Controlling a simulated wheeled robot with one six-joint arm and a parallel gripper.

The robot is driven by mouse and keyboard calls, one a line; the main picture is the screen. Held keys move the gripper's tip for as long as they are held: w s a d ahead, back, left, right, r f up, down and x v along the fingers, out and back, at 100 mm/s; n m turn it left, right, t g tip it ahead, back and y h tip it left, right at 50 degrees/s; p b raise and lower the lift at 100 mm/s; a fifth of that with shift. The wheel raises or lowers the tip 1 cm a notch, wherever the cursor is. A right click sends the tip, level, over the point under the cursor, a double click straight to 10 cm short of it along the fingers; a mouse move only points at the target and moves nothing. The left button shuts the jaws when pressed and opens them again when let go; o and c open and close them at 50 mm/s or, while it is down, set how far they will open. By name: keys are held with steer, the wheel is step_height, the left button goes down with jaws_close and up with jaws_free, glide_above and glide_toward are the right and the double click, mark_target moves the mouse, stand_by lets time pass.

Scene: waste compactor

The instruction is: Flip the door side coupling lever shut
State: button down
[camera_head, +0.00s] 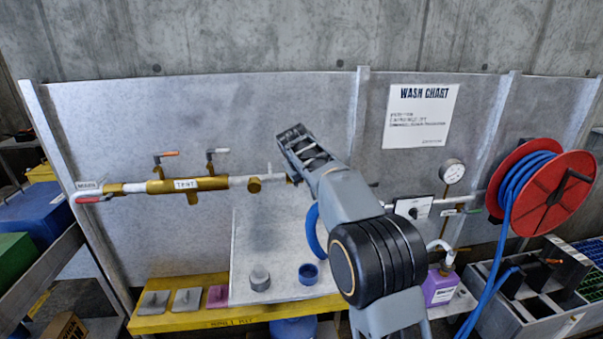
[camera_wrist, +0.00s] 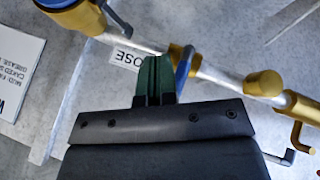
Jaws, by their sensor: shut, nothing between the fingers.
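My gripper (camera_wrist: 155,60) is shut and empty in the wrist view, its green fingertips together close beside the pale pipe (camera_wrist: 225,75). A blue lever-like part (camera_wrist: 186,65) lies across a brass collar (camera_wrist: 172,60) just right of the fingertips; I cannot tell whether they touch. A dark grey lever-like part (camera_wrist: 118,22) sticks out near a brass fitting (camera_wrist: 82,16) at upper left. I cannot tell which of these is the door side lever. In the head view my arm hides the coupling and fingertips; the pipe (camera_head: 240,181) runs in from the left.
A partly covered label (camera_wrist: 128,57) sits behind the fingers. Left are valve levers (camera_head: 168,154) and a red-handled valve (camera_head: 93,199). A hose reel (camera_head: 548,195) and gauge (camera_head: 452,172) stand right. A yellow shelf (camera_head: 190,318) runs below.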

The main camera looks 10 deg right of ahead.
steer(key=w+d+f+p, duration=0.3)
steer(key=w+d+f, duration=0.2)
steer(key=shift+d, duration=0.15)
stand_by(0.5)
